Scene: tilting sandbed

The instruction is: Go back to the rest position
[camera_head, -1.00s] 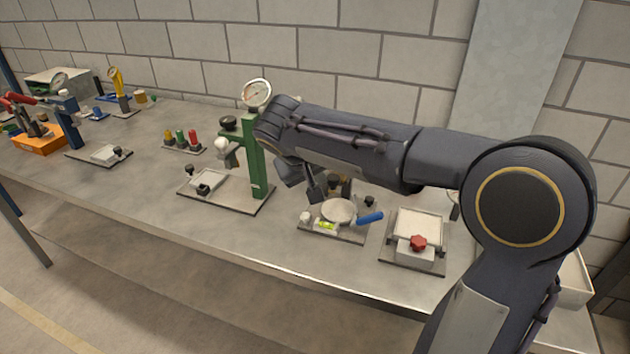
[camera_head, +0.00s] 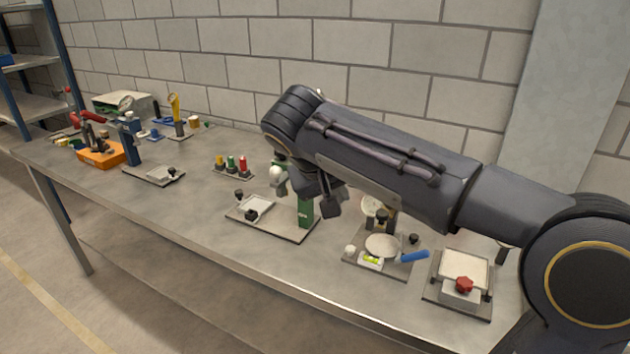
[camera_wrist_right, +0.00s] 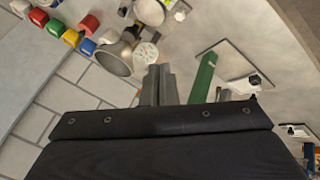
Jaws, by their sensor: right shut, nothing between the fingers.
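My right gripper (camera_head: 328,203) hangs below its dark forearm, above the bench and in front of the upper part of a green stand (camera_head: 305,213). In the right wrist view its two fingers (camera_wrist_right: 158,84) are together, with nothing between them. The green stand's post (camera_wrist_right: 204,78) shows just right of the fingers there; I cannot tell the exact gap. A tilting bed with a pale top and red knob (camera_head: 464,284) stands near the bench's right end, below my right arm. My left gripper is in neither view.
A brick wall is behind. The bench's front strip is mostly clear.

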